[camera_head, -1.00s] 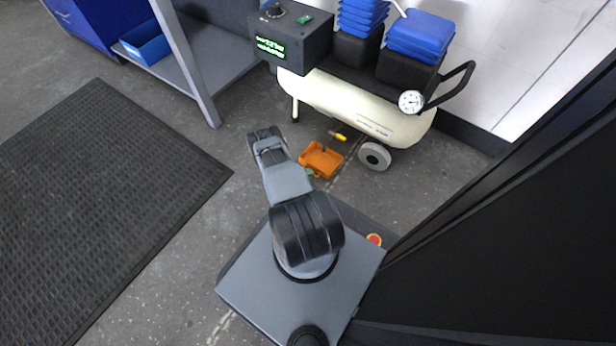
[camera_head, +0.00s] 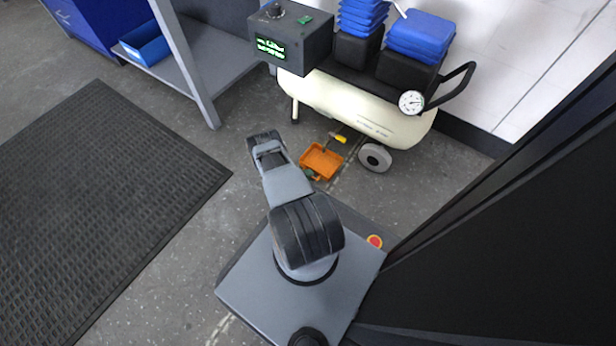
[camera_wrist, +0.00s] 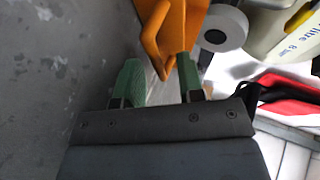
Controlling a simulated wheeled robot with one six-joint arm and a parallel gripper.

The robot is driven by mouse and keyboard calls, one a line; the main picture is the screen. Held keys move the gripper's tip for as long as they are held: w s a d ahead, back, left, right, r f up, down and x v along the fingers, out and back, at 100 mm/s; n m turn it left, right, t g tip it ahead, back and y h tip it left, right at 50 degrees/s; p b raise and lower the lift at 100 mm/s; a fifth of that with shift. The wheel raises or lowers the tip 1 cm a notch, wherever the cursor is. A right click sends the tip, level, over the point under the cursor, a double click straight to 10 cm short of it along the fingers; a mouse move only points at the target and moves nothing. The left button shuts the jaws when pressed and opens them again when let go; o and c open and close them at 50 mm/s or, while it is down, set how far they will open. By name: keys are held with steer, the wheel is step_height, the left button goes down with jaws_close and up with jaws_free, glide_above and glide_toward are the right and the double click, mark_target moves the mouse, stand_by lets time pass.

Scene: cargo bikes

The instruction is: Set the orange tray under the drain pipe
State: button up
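The orange tray (camera_head: 321,160) lies on the floor beside the compressor's wheel, partly hidden by my arm. In the wrist view the tray (camera_wrist: 185,22) is at the top, its looped handle (camera_wrist: 150,42) toward my gripper. My gripper (camera_wrist: 158,72) is open, with green fingers apart. The handle's lower end lies at the gap between the fingertips, close to the right finger; I cannot tell if they touch. A small yellow part (camera_head: 341,139), perhaps a lever on the drain pipe, shows under the tank just behind the tray. The pipe itself is not clear.
The cream compressor (camera_head: 350,108) stands behind the tray, its wheel (camera_head: 375,157) close to the tray's right. A grey bench leg (camera_head: 207,108) and a black mat (camera_head: 105,190) are to the left. A dark panel (camera_head: 520,210) fills the right. Floor left of the tray is clear.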

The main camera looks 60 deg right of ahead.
steer(key=p+v, duration=0.3)
steer(key=v, duration=0.8)
steer(key=shift+w+a+r, duration=0.1)
steer(key=shift+w+a, duration=0.05)
steer(key=shift+a, duration=0.1)
steer(key=shift+w+r, duration=0.2)
steer(key=w+a+r+m+y, duration=0.2)
steer(key=w+r+m, duration=0.55)
steer(key=r, duration=0.55)
steer(key=w+a+r+m+y, duration=0.1)
steer(key=a+r+m, duration=0.15)
steer(key=r, duration=0.45)
steer(key=w+a+r+m+t+y, duration=0.1)
steer(key=a+r+m, duration=0.1)
steer(key=r+m, duration=0.3)
steer(key=w+a+r+m+y, duration=0.1)
steer(key=a+r+m, duration=0.15)
steer(key=r, duration=0.55)
steer(key=s+a+r+m+t+y, duration=0.3)
steer(key=s+a+r+m, duration=0.4)
steer(key=r+m, duration=0.1)
steer(key=s+a+r+m+t+y, duration=0.3)
steer(key=s+a+r+m, duration=0.3)
steer(key=r, duration=0.5)
steer(key=shift+s+a+m+t+y, duration=0.4)
steer(key=shift+a+m, duration=0.45)
steer(key=shift+a, duration=0.25)
steer(key=shift+w+r, duration=0.1)
